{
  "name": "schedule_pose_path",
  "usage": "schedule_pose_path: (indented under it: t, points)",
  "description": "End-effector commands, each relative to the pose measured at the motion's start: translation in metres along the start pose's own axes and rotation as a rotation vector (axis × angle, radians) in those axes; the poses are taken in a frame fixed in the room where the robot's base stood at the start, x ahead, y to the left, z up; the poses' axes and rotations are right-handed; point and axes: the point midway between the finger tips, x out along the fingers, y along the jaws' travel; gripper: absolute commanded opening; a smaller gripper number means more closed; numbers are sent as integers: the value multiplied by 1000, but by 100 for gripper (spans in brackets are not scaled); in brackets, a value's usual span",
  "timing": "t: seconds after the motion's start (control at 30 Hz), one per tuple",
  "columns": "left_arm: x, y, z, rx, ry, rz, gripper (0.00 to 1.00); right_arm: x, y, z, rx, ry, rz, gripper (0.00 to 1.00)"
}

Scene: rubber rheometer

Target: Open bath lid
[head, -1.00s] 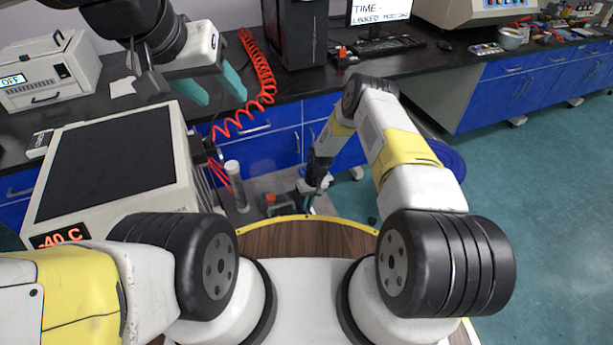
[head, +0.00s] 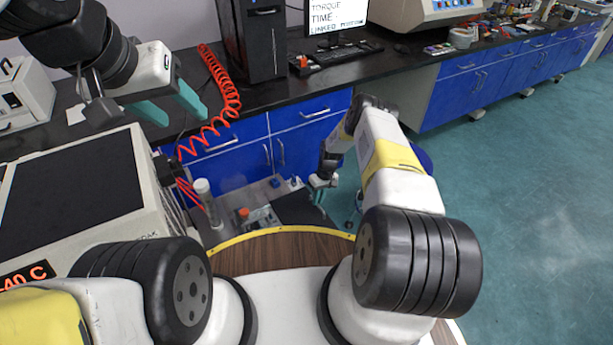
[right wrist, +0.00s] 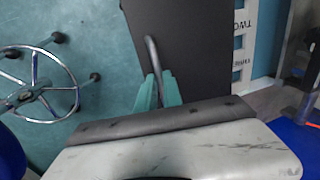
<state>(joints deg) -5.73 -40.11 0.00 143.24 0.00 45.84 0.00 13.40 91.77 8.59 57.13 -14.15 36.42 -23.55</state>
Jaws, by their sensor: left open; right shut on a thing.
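My right gripper (right wrist: 157,92) is shut on a curved grey handle (right wrist: 151,55) that stands on a dark flat panel, which looks like the bath lid (right wrist: 195,40). In the head view the dark lid (head: 298,207) shows low beyond the wooden edge, with my right gripper (head: 319,195) at its right side. What lies under the lid is hidden. My left gripper (head: 170,107) is open and empty, raised in front of the bench at upper left.
A pale machine with a dark top (head: 75,185) and a red temperature display stands at left. A red coiled hose (head: 222,85) hangs by the bench. A clear cylinder (head: 207,203) stands beside the machine. A wheeled stool (right wrist: 40,85) is near my right gripper. Floor at right is clear.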

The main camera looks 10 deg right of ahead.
Motion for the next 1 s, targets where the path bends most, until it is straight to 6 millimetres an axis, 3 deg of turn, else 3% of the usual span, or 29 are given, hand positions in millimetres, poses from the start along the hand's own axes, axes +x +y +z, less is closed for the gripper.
schedule_pose_path:
  t: [0.27, 0.3, 0.4, 0.77, 1.0]
  points:
    - [0, 0, 0, 0, 0, 0, 52, 0, 1, 0, 0, 0, 1, 0]
    - [0, 0, 0, 0, 0, 0, 52, 0, 1, 0, 0, 0, 1, 13]
    - [0, 0, 0, 0, 0, 0, 52, 0, 1, 0, 0, 0, 1, 32]
    - [0, 0, 0, 0, 0, 0, 52, -3, 1, -1, 0, 1, 1, 32]
    - [0, 0, 0, 0, 0, 0, 52, -40, 1, -1, 1, 2, 2, 32]
